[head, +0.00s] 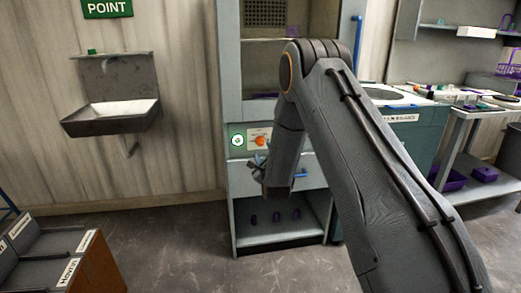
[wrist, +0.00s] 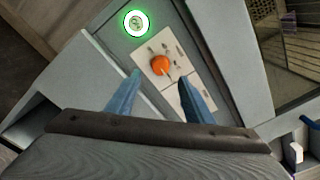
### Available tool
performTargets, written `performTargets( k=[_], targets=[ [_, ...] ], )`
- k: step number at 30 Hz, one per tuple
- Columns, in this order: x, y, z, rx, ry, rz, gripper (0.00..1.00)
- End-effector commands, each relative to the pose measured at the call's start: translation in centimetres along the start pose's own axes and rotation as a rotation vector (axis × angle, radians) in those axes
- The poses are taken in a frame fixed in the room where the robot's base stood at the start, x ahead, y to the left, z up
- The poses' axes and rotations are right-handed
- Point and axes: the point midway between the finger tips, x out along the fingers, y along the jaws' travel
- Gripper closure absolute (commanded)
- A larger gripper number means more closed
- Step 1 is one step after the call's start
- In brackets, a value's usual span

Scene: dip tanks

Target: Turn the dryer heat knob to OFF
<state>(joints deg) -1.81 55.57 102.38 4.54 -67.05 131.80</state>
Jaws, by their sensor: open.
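The dryer (head: 234,112) is a tall grey cabinet in the middle of the head view. Its heat knob (head: 260,141) is orange, on a pale plate (wrist: 179,53) with small marks that are too small to read. In the wrist view the knob (wrist: 160,65) shows whole, with a light pointer line toward the lower right. My gripper (wrist: 158,85) is open and empty, its two blue-grey fingers pointing at the plate, with the knob seen between and just beyond the tips. In the head view my gripper (head: 260,165) is just below the knob, apart from it.
A round green-ringed indicator (wrist: 137,23) sits beside the knob plate. Blue handles (head: 301,173) stick out on the dryer's right side. An open lower shelf (head: 270,232) holds small purple items. A wall sink (head: 110,118) is at left, and the floor between is clear.

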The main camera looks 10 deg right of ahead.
Motion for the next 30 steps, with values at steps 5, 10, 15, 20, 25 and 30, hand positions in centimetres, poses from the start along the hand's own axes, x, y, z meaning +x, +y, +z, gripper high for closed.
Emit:
performTargets(
  k=[5,10,15,20,25,30],
  targets=[
    [1.5,0.0,0.0,0.031,-0.014,-0.016,0.52],
    [4.1,0.0,0.0,0.029,-0.013,-0.015,0.52],
    [6.5,-0.1,0.0,0.027,-0.013,-0.014,0.52],
    [7.6,0.0,0.0,0.027,-0.011,-0.012,0.52],
    [7.9,-0.1,0.1,0.027,-0.011,-0.013,0.52],
    [7.9,-0.1,0.1,0.027,-0.011,-0.012,0.57]
  ],
)
